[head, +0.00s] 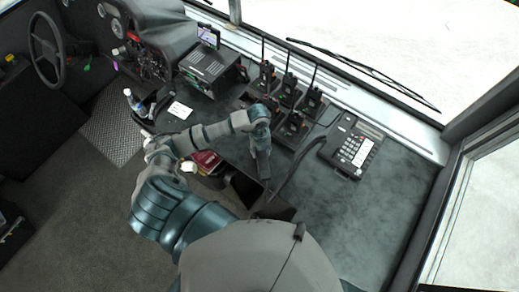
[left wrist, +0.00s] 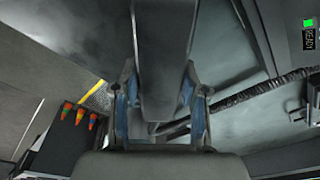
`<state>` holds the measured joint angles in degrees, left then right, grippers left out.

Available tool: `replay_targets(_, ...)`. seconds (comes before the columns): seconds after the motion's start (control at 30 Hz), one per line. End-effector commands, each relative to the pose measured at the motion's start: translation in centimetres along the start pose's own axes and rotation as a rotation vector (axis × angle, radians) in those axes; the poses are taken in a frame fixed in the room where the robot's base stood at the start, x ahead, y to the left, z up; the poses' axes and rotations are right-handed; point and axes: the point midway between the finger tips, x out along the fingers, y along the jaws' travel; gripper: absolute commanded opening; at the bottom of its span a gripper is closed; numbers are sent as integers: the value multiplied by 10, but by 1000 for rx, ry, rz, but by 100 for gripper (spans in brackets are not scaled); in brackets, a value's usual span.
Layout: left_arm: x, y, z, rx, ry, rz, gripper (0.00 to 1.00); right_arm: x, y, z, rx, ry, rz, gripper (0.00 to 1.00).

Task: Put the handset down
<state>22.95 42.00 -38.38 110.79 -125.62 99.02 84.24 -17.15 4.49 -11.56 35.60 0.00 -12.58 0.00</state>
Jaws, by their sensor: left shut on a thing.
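The desk phone (head: 355,148) stands on the dashboard right of centre in the head view, its keypad facing up. No handset lies on it, and its dark left side is bare. My left gripper (head: 261,141) is left of the phone, pointing down. It is shut on the dark handset (head: 263,166). In the left wrist view the handset (left wrist: 165,60) is a large dark grey bar between the fingers (left wrist: 158,110). A coiled cord (head: 292,168) curves from the phone toward the handset; the cord also shows in the left wrist view (left wrist: 265,88). My right gripper is not in view.
Several radios with antennas (head: 289,92) stand in chargers between my left gripper and the windshield. A box-like unit (head: 210,67) is farther left. An open dark bin (head: 245,190) sits below the gripper. The dashboard right of the cord (head: 350,215) is clear.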

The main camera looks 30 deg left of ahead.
Motion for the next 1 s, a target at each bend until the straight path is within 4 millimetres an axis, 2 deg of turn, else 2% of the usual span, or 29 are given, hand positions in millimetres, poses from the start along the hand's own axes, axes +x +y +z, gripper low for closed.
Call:
replay_targets(0.2, 6, 3, 3, -2, 2, -1, 0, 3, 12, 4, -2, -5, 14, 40)
replay_targets(0.37, 9, 3, 4, -2, 3, -1, 0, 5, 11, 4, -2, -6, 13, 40)
replay_targets(0.4, 8, 3, 3, -2, 2, -1, 51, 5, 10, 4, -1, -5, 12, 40)
replay_targets(0.5, 8, 2, 3, -1, 2, -1, 72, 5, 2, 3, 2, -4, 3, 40)
replay_targets(0.7, 8, 1, 1, -1, 0, 1, 72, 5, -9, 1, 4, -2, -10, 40)
replay_targets(0.83, 6, 1, 2, -1, 0, 0, 72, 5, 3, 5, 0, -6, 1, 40)
replay_targets(1.0, -16, 2, 4, -2, -2, -4, 72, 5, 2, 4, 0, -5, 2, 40)
